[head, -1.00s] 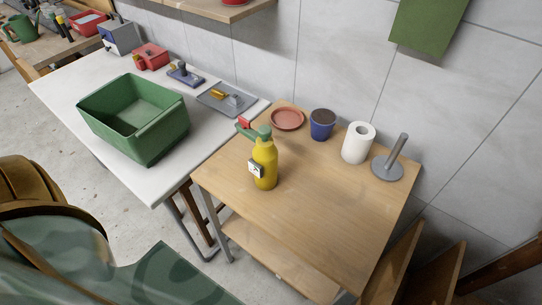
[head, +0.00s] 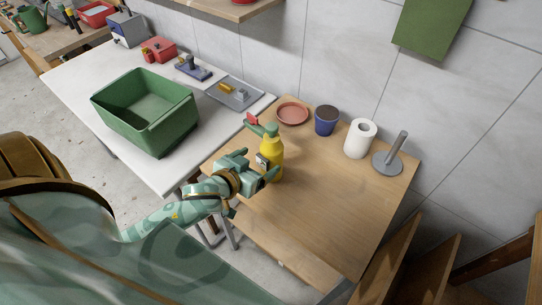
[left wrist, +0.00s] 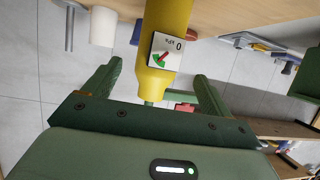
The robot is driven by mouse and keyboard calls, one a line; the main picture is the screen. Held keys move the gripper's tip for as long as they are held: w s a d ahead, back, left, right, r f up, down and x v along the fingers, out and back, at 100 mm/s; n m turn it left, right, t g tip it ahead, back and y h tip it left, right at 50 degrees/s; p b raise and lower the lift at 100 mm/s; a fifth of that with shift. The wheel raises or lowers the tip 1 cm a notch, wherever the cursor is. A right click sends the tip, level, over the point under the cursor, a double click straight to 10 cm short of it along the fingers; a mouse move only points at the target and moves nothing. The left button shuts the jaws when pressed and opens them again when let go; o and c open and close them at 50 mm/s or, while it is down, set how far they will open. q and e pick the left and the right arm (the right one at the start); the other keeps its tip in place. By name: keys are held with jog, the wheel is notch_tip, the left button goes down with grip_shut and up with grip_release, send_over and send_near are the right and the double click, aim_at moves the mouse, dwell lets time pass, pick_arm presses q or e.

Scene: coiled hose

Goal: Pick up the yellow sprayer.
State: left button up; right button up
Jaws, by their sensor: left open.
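The yellow sprayer (head: 275,150) stands upright near the left edge of the wooden table, with a green pump head and red nozzle tip. My left gripper (head: 258,165) is open right beside it, on its near left side, and partly covers its lower body. In the left wrist view the picture is upside down. There the sprayer (left wrist: 172,18) shows in line with the gap between the open fingers of my left gripper (left wrist: 157,70), its dial label facing the camera. I cannot tell how deep it is between them. My right gripper is not in view.
A terracotta saucer (head: 292,113), a blue cup (head: 326,121), a paper roll (head: 360,138) and a grey holder (head: 388,160) stand along the table's back. A green crate (head: 145,108) sits on the white table (head: 75,85). The wooden table's front right (head: 330,220) is clear.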

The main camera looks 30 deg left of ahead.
aim_at(271, 151)
pick_arm(q)
jog(key=x, duration=0.2)
jog(key=b+x, duration=0.1)
jog(key=x, duration=0.3)
jog(key=shift+w+d+r, duration=0.15)
jog(key=shift+w+r, duration=0.1)
jog(key=shift+w, duration=0.15)
jog(key=shift+r, duration=0.1)
jog(key=c, duration=1.3)
